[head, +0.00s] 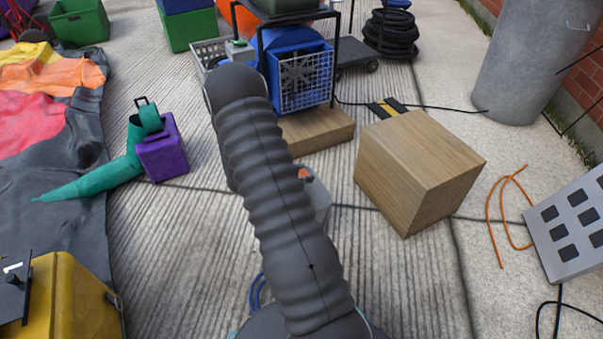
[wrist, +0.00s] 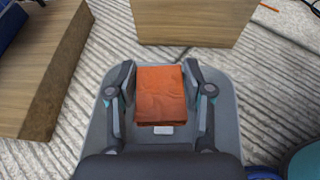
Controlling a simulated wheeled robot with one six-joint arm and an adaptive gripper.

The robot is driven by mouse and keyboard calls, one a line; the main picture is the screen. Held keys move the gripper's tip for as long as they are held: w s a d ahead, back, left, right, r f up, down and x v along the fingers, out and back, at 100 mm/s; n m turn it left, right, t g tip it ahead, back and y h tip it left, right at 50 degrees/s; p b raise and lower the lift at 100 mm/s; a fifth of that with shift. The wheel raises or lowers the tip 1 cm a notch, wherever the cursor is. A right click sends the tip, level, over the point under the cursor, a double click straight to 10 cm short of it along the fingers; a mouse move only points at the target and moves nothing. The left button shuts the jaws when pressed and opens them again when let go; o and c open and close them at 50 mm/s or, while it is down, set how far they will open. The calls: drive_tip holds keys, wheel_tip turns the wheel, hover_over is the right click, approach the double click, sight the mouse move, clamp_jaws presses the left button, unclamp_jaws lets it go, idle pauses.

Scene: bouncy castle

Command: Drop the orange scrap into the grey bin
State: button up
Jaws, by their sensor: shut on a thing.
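The orange scrap (wrist: 160,92) is a folded, cloth-like piece between the two fingers of my gripper (wrist: 160,80) in the wrist view. My gripper is shut on it. The grey bin (wrist: 228,105) shows below and around the fingers in the wrist view, so the scrap is over its opening; whether it is above or inside the rim I cannot tell. In the head view the grey bin (head: 319,195) is mostly hidden behind my arm, and a small bit of the orange scrap (head: 304,173) shows at its top. My gripper is hidden there.
A wooden block (head: 415,170) stands right of the bin, and a low wooden plinth (head: 318,131) lies behind it under a blue caged machine (head: 300,78). A purple box (head: 163,150) with a green tube stands left. An orange cord (head: 492,210) lies right.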

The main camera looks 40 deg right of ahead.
wheel_tip(320, 180, down, 5)
drive_tip(key=b, duration=0.2)
drive_tip(key=shift+f+b, duration=0.1)
drive_tip(key=shift+b, duration=0.2)
drive_tip(key=o, duration=0.9)
drive_tip(key=shift+a, duration=0.1)
drive_tip(key=v, duration=1.2)
